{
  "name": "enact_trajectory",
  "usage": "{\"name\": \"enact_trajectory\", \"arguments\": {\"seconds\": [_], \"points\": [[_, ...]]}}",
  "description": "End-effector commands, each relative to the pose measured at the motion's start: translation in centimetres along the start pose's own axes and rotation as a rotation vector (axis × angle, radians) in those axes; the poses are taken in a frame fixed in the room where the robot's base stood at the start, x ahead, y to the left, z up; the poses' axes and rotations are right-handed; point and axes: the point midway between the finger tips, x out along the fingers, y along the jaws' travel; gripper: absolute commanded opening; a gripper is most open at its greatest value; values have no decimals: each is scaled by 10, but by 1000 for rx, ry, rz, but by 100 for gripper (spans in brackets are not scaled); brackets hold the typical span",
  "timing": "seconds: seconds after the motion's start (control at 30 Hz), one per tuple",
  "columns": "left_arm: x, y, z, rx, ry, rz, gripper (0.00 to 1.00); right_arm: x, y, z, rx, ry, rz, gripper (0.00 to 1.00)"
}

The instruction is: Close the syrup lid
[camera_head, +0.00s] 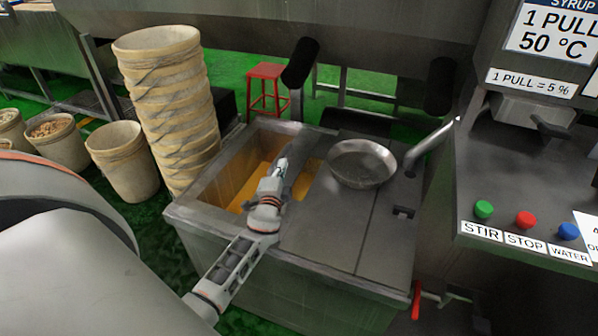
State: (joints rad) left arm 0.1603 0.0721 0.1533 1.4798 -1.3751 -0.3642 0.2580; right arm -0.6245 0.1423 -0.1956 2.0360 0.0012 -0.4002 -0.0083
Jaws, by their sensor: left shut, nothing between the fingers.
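The syrup tank (183,213) is a grey metal box in the middle of the head view. Its left part is open and shows yellow-orange syrup (240,193) inside. A flat grey lid or top panel (322,232) covers the right part; I cannot tell exactly where the movable lid ends. My left gripper (281,166) is over the opening near the panel's left edge, shut and empty. Whether it touches the lid is not clear. The arm hides part of the opening's front edge. My right gripper is not in view.
A metal pan (362,165) rests on the covered right part of the tank. A stack of buckets (172,100) stands close behind the tank's left side. A control panel with green (484,209), red and blue buttons is at right. A red stool (267,88) stands behind.

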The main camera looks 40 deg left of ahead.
Motion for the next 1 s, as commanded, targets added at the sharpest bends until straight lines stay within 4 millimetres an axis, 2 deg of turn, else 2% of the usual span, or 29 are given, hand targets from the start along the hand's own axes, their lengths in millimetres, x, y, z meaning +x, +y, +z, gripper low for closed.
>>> {"name": "enact_trajectory", "arguments": {"seconds": [0.03, 0.2, 0.5, 0.73, 1.0], "points": [[4, -1, 20, 8, -7, -1, 0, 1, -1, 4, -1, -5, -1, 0], [17, -12, 73, 11, -8, -1, 0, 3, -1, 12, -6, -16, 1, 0], [37, -28, 154, 9, -7, 1, 0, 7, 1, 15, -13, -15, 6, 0], [46, -37, 190, 5, -6, 1, 0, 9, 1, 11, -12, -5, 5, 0], [50, -42, 204, 3, -5, -1, 0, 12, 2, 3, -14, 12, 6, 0]]}}
